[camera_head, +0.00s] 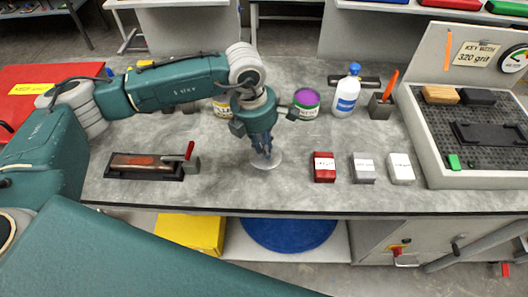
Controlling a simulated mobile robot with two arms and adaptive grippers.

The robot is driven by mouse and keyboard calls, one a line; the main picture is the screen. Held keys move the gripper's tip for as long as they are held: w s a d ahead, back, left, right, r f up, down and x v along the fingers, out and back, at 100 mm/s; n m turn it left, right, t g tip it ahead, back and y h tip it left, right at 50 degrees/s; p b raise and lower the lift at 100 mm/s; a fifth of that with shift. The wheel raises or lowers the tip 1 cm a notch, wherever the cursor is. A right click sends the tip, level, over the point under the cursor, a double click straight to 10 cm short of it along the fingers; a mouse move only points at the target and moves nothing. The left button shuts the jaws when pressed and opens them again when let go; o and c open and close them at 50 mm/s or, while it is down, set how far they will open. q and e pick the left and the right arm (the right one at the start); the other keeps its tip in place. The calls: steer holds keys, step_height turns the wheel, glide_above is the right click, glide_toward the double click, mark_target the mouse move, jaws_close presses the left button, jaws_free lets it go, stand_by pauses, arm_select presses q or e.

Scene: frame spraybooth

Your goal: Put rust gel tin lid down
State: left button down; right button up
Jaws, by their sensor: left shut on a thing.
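My left gripper (265,152) points straight down over the middle of the grey bench (232,187). Its fingers are shut on a pale grey round lid (267,163), which lies flat at or just above the bench top; I cannot tell whether it touches. A tin with a purple top (306,103) stands behind and right of the gripper. Another tin (222,107) with a yellowish label is partly hidden behind my left arm. I cannot read which one is the rust gel tin. My right gripper is out of view.
Red, grey and white blocks (324,167) stand right of the gripper. A dark tray with a brownish bar (141,162) lies left. A blue-capped white bottle (346,91) and a holder (381,106) stand behind. A walled grid station (470,130) fills the right. The front bench strip is clear.

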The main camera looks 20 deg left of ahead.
arm_select(q)
step_height(320, 180, down, 4)
steer(key=shift+r+p, duration=0.25)
steer(key=shift+p, duration=0.3)
steer(key=shift+f, duration=0.5)
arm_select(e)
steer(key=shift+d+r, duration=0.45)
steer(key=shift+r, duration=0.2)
arm_select(q)
steer(key=shift+f, duration=0.1)
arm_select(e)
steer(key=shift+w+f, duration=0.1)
arm_select(q)
steer(key=c, duration=2.1)
jaws_free()
steer(key=o, duration=0.4)
steer(key=shift+o, duration=0.2)
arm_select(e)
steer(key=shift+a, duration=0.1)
